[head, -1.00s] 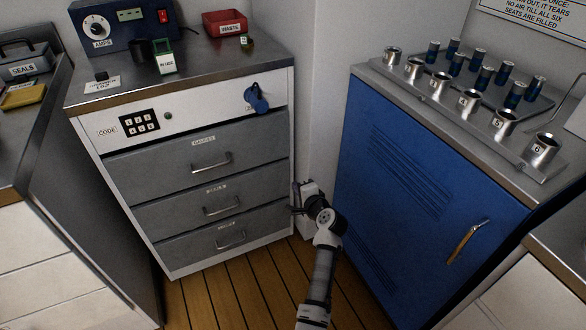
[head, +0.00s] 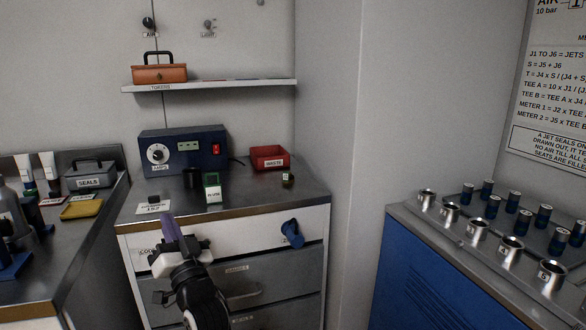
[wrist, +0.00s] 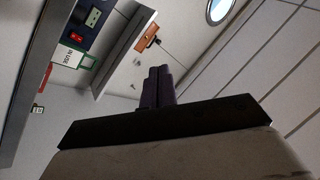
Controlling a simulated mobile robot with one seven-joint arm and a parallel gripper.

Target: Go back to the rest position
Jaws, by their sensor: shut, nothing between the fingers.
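My gripper (head: 172,234) is in front of the drawer cabinet in the head view, its fingers pointing up. It also shows in the wrist view (wrist: 158,72), where its dark purple fingers stand side by side, closed together with nothing between them. My wrist and forearm hide part of the code panel and the upper drawers (head: 243,284).
The steel cabinet top (head: 258,196) holds a blue AMPS box (head: 200,150), a green-framed card (head: 212,188) and a red WASTE tray (head: 270,158). An orange toolbox (head: 158,74) sits on a shelf. A blue cabinet (head: 420,285) with metal cups stands right.

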